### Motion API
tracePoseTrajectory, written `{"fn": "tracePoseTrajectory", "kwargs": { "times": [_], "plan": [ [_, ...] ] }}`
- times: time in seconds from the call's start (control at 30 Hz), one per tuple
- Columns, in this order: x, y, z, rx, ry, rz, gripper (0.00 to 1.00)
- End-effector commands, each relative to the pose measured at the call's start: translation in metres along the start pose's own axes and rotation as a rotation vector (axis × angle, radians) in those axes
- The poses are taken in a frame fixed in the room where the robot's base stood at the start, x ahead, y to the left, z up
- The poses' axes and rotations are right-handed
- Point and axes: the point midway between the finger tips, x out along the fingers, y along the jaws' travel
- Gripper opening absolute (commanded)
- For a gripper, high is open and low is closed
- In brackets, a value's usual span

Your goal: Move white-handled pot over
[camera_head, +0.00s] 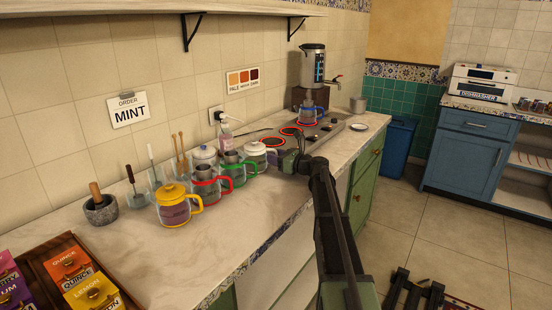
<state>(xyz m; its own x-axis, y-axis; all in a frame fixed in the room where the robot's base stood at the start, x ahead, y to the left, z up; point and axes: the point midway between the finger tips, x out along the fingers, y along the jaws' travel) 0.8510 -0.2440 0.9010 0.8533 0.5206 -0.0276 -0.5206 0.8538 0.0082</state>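The white-handled pot (256,153) is a glass pot with a pale lid. It stands on the counter at the far end of a row of pots, close to the stove plate. My gripper (286,160) is low over the counter, just right of this pot and close to its handle. I cannot tell whether it touches the handle. The fingers are small and partly hidden by my arm, so their opening is unclear.
Green-handled (238,172), red-handled (206,187) and yellow-handled (174,207) pots stand nearer. A blue-handled pot (307,116) is under the samovar (312,66). A red-ringed burner (291,131) lies beyond the white-handled pot. The front counter (235,235) is clear.

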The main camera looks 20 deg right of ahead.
Motion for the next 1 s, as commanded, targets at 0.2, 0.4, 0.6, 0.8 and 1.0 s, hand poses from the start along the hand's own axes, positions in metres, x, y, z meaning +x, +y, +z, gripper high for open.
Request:
{"fn": "tracePoseTrajectory", "kwargs": {
  "times": [0.2, 0.4, 0.6, 0.8, 1.0],
  "plan": [
    [-0.003, 0.0, 0.004, 0.0, 0.0, -0.001, 0.39],
    [-0.048, 0.002, 0.003, 0.0, 0.0, -0.002, 0.39],
    [-0.099, 0.001, 0.003, 0.0, 0.0, -0.001, 0.39],
    [-0.12, 0.001, 0.003, 0.0, 0.0, 0.001, 0.39],
    [-0.12, 0.0, 0.003, 0.0, 0.0, 0.001, 0.39]
  ]
}}
